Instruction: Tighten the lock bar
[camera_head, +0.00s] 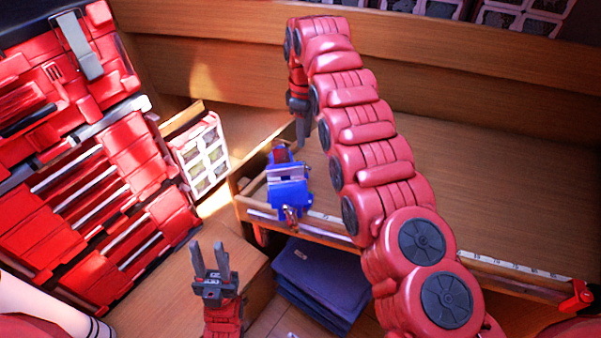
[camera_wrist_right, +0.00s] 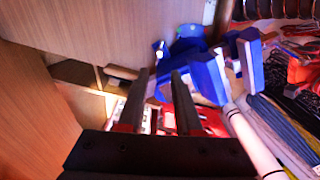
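A blue vise (camera_head: 288,192) is mounted at the left end of the workbench's front edge. It also shows in the right wrist view (camera_wrist_right: 205,75), beyond the fingertips. A small metal part (camera_head: 291,217) sits at the vise's lower front; I cannot tell whether it is the lock bar. My right gripper (camera_head: 302,132) points down just above and behind the vise, apart from it. In the wrist view its two fingers (camera_wrist_right: 162,75) are apart with nothing held between them. My left gripper (camera_head: 210,250) is open and empty, pointing up, lower left of the vise.
A wooden workbench (camera_head: 490,180) with a ruler strip along its front edge spreads right, mostly clear. Red tool cases (camera_head: 90,190) stand at the left. A white-framed organizer (camera_head: 200,155) is beside them. Folded dark blue cloth (camera_head: 318,280) lies below the bench edge.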

